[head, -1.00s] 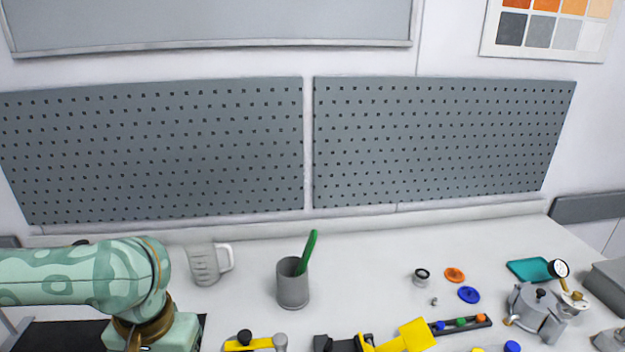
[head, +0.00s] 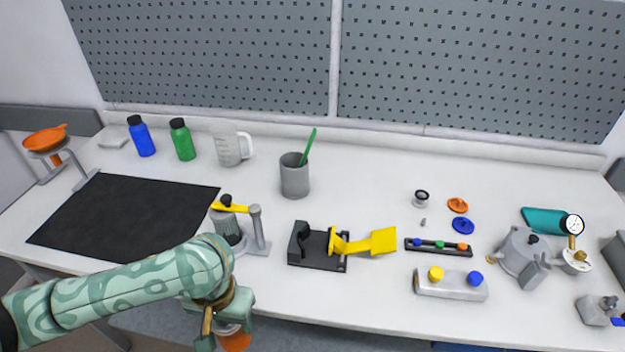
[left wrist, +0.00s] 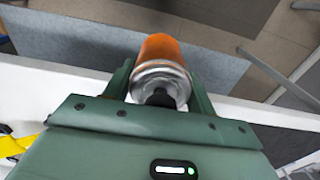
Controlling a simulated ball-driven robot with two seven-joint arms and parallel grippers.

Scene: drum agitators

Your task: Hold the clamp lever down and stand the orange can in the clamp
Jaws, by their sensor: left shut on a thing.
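The orange can (left wrist: 160,50) is between the fingers of my left gripper (left wrist: 160,90), which is shut on it. In the left wrist view its silver collar and dark tip face the camera. In the head view the orange can (head: 236,341) shows at the bottom edge, below my left gripper (head: 225,322), in front of the table edge. The black clamp (head: 312,262) stands on the table, to the right of the gripper. Its yellow lever (head: 370,243) sticks out to the right, apart from the gripper. My right gripper is not in view.
A grey stand with a yellow arm (head: 258,232) is between my left arm and the clamp. A grey cup (head: 294,178) with a green stick is behind the clamp. A black mat (head: 120,215) lies left. A block with yellow and blue knobs (head: 450,287) is right of the clamp.

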